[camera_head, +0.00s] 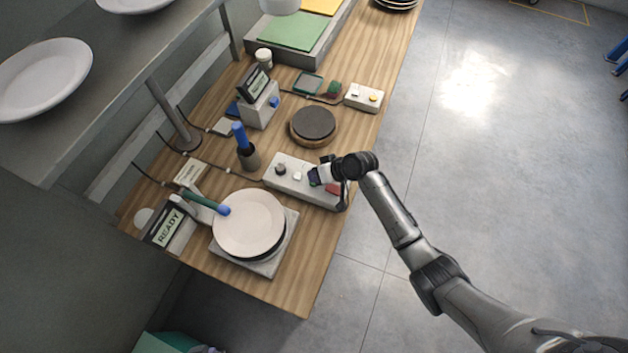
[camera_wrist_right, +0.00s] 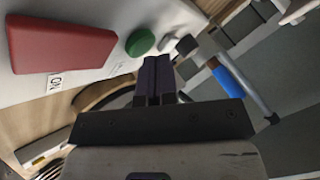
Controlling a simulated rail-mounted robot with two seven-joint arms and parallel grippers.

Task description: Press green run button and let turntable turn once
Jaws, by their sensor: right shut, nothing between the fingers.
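The white control box (camera_head: 287,181) lies on the wooden bench with a dark knob, a pale button and a red pad (camera_head: 333,187). The red pad (camera_wrist_right: 62,43) is large in the right wrist view, and the round green button (camera_wrist_right: 140,42) is beside it. My right gripper (camera_head: 317,177) is over the box's right part and hides the green button in the head view. Its shut, empty fingers (camera_wrist_right: 157,62) point close to the green button; contact cannot be told. A white plate (camera_head: 248,222) lies on the turntable, whose square base (camera_head: 277,262) shows. The display (camera_head: 168,229) reads READY. My left gripper is out of view.
A blue-tipped arm (camera_head: 207,203) reaches over the plate's edge. A blue-handled tool stands in a dark holder (camera_head: 249,160). A round dark disc (camera_head: 313,123) and a smaller box (camera_head: 363,97) are farther back. Shelves with plates are at left; open floor is at right.

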